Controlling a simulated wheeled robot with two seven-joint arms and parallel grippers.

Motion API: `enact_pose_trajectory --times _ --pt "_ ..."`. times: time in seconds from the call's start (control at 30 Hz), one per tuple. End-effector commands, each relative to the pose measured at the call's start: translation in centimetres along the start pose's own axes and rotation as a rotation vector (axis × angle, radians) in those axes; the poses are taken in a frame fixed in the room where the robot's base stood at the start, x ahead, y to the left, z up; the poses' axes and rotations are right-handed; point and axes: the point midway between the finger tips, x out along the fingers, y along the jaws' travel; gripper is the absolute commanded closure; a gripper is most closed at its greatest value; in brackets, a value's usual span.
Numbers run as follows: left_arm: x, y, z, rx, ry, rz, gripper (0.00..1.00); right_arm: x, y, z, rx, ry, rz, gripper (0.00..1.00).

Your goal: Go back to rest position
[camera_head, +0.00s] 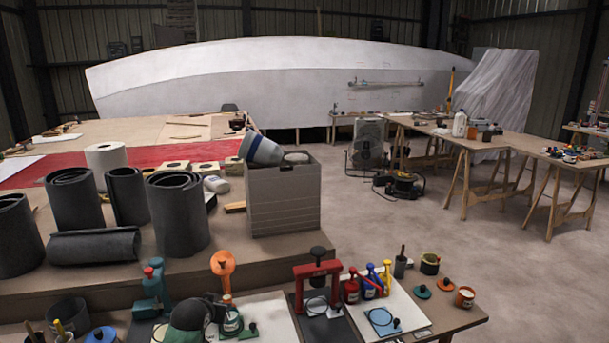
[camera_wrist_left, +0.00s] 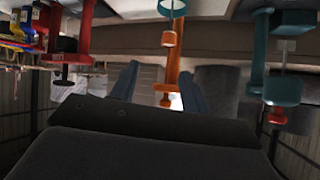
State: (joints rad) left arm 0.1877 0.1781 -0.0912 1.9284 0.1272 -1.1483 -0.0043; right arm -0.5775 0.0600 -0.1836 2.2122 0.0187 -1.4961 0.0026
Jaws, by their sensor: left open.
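My left gripper (camera_wrist_left: 158,88) shows in the left wrist view, which is upside down. Its two blue-grey fingers stand apart with nothing held between them. An orange upright tool (camera_wrist_left: 172,60) shows beyond and between the fingers; I cannot tell the exact gap. The same orange tool (camera_head: 223,265) stands on the front bench in the head view. I cannot make out my left gripper clearly in the head view. A dark rounded shape with green (camera_head: 190,316) shows at the front there, and I cannot tell if it is mine. My right gripper is in neither view.
A teal tool (camera_head: 152,292) stands left of the orange one, and a red press (camera_head: 318,272) stands right. Small bottles (camera_head: 370,285) crowd the bench. Behind are dark rolls (camera_head: 178,215) and a grey bin (camera_head: 285,200). Open floor (camera_head: 440,260) lies to the right.

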Motion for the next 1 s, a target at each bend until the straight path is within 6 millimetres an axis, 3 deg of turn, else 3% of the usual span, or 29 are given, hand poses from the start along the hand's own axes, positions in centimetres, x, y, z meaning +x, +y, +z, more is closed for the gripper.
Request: enact_pose_trajectory --times 0.4,1.0 --pt "-8.0 7.5 17.1 0.024 -0.371 0.034 0.54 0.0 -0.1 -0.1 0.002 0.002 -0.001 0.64" --pt "-19.6 16.4 39.7 -0.014 -0.687 0.145 0.54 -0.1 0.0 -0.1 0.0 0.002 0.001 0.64"
